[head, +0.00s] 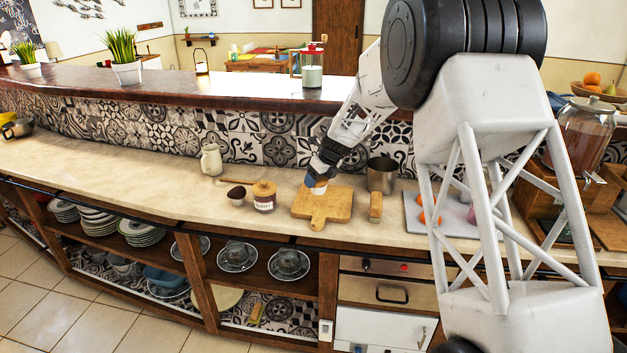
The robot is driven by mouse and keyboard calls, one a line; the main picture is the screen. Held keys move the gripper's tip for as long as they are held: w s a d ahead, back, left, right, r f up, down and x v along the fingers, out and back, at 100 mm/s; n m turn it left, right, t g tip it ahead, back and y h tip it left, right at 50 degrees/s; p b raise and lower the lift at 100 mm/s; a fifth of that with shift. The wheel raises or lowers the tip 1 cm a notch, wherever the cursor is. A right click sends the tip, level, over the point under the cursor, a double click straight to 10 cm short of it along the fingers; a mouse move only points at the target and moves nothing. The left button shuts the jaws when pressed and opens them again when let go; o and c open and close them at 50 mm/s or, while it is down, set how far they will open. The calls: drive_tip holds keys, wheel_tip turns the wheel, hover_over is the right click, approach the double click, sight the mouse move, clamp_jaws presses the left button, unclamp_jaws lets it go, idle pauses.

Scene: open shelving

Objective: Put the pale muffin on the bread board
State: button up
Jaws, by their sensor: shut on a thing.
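The wooden bread board (336,209) lies on the counter, its handle toward the front edge. My gripper (316,180) reaches down over the back left part of the board. It is shut on the pale muffin (319,189), which shows as a small pale shape below the fingers and is partly hidden by them. The muffin is at or just above the board's surface; I cannot tell whether it touches.
Left of the board stand a labelled jar (264,198) and a dark-topped muffin (237,194). A wooden block (376,206) and a metal pot (381,174) are to the right. A white jug (211,159) stands farther left.

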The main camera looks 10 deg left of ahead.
drive_tip(key=shift+w+a+f, duration=0.1)
drive_tip(key=shift+w+a, duration=0.3)
drive_tip(key=shift+w, duration=0.7)
drive_tip(key=shift+w+a+f, duration=0.15)
drive_tip(key=shift+w+a, duration=0.3)
drive_tip(key=shift+w, duration=0.65)
drive_tip(key=shift+w+a+f, duration=0.1)
drive_tip(key=shift+w+a, duration=0.3)
drive_tip(key=shift+w, duration=0.7)
drive_tip(key=shift+f, duration=1.75)
drive_tip(key=shift+f, duration=0.1)
drive_tip(key=o, duration=1)
drive_tip(key=v, duration=1.2)
